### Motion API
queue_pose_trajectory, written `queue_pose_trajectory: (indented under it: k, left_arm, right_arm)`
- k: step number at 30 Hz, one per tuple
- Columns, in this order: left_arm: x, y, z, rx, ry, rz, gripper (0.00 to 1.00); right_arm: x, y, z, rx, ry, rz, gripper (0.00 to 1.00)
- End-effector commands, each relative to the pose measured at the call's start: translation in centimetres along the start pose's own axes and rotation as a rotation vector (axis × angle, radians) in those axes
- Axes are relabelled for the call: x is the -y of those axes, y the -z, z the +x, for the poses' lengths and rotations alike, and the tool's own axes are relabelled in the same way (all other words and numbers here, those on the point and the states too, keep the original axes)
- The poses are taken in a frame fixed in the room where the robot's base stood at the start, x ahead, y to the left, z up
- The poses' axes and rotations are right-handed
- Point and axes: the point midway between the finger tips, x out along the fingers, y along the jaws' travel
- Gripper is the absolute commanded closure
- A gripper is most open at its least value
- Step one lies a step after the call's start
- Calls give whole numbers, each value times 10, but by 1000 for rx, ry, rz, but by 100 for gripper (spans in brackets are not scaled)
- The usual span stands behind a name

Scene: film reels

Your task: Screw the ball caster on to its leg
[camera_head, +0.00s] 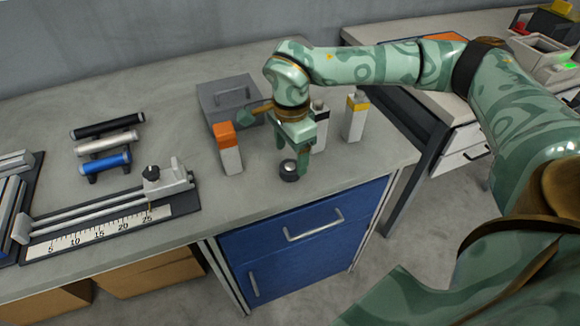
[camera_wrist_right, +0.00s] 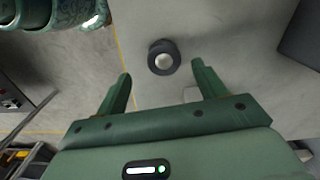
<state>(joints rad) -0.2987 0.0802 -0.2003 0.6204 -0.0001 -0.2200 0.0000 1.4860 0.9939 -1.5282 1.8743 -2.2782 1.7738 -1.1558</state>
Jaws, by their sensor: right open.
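The ball caster (camera_head: 288,171) is a small black ring that sits on the grey worktop near its front edge. In the right wrist view the caster (camera_wrist_right: 163,58) shows a pale, shiny ball in its middle. My right gripper (camera_head: 292,162) is just above it, pointing down. In the right wrist view my gripper (camera_wrist_right: 161,71) is open, its two green fingers apart and empty. The caster lies beyond the fingertips, roughly centred between them. I cannot pick out the caster's leg for sure. My left gripper is not in view.
White blocks with orange (camera_head: 229,150), yellow (camera_head: 355,115) and black tops stand near my right gripper. A grey case (camera_head: 229,100) is behind. A ruler device (camera_head: 110,215) and three rollers (camera_head: 107,143) lie at left. The worktop between is clear.

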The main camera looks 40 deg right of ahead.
Motion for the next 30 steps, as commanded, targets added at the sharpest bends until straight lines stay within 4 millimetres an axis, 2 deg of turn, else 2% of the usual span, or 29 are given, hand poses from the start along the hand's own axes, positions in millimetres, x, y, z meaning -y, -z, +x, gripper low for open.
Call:
queue_pose_trajectory:
  k: [5,12,23,24,29,30]
  left_arm:
    - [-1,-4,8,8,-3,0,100]
    - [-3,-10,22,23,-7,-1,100]
    - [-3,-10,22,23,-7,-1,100]
    - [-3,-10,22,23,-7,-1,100]
    - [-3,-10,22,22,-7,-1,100]
    - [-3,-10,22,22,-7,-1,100]
  right_arm:
    - [2,1,16,0,-3,0,30]
    - [6,3,51,-1,-3,-1,30]
    - [5,3,52,-1,0,-1,30]
    - [5,3,52,-1,0,-1,35]
    - [5,3,52,-1,0,-1,79]
    - [5,3,52,-1,0,-1,78]
